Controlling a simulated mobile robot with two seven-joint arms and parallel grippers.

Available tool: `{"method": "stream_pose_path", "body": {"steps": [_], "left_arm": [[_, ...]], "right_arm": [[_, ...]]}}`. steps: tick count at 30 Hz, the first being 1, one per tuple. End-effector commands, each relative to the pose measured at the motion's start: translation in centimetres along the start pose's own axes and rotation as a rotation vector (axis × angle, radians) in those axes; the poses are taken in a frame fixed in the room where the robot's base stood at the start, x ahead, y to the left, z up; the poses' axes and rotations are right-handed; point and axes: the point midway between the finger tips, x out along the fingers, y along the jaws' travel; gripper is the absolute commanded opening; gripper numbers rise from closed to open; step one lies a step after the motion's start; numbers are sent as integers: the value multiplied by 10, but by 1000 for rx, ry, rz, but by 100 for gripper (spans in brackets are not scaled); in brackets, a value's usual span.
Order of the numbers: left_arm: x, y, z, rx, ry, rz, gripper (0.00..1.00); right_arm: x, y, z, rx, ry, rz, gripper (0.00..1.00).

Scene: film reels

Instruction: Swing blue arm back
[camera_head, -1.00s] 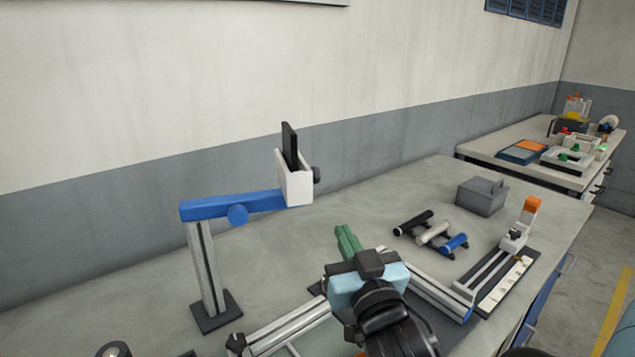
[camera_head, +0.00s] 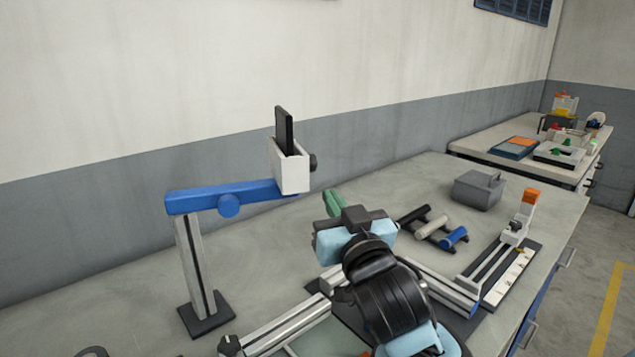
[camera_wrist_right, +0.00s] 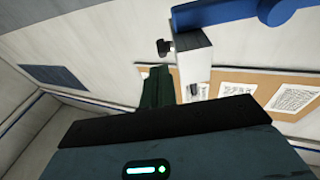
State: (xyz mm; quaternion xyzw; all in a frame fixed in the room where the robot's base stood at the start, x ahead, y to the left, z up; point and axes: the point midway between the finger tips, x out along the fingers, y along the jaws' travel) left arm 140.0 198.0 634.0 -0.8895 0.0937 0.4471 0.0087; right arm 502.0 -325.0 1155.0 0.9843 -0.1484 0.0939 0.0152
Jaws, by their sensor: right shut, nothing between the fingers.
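The blue arm (camera_head: 245,196) lies roughly level on top of a grey upright post (camera_head: 196,265) with a dark square foot. A blue knob sits on its side. At its right end is a white holder (camera_head: 289,171) with a black slab standing in it and a dark knob on its right. My right gripper (camera_head: 333,203) has green fingers, shut and empty, below and right of the holder and apart from it in the picture. In the right wrist view the green fingers (camera_wrist_right: 155,88) appear beside the white holder (camera_wrist_right: 194,62), with the blue arm (camera_wrist_right: 235,12) above. My left gripper is out of view.
A rail frame (camera_head: 290,325) lies on the bench front, partly hidden by my right arm. Rollers (camera_head: 432,228), a grey box (camera_head: 479,190) and an orange-tipped slide device (camera_head: 515,232) stand to the right. The wall runs behind the bench. Bench left of the post is clear.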

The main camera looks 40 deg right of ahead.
Motion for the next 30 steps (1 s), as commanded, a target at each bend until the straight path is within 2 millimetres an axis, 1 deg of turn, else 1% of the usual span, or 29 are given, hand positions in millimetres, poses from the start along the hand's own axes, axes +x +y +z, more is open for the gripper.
{"method": "stream_pose_path", "body": {"steps": [1,6,12,18,30], "left_arm": [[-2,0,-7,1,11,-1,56],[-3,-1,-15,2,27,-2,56],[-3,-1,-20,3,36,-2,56],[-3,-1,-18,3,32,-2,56],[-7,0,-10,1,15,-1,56]], "right_arm": [[11,1,-7,0,9,3,0],[41,1,-8,1,9,2,0],[64,0,-7,2,9,1,0],[73,1,-6,2,8,1,0],[76,1,-5,1,7,-6,0]]}}
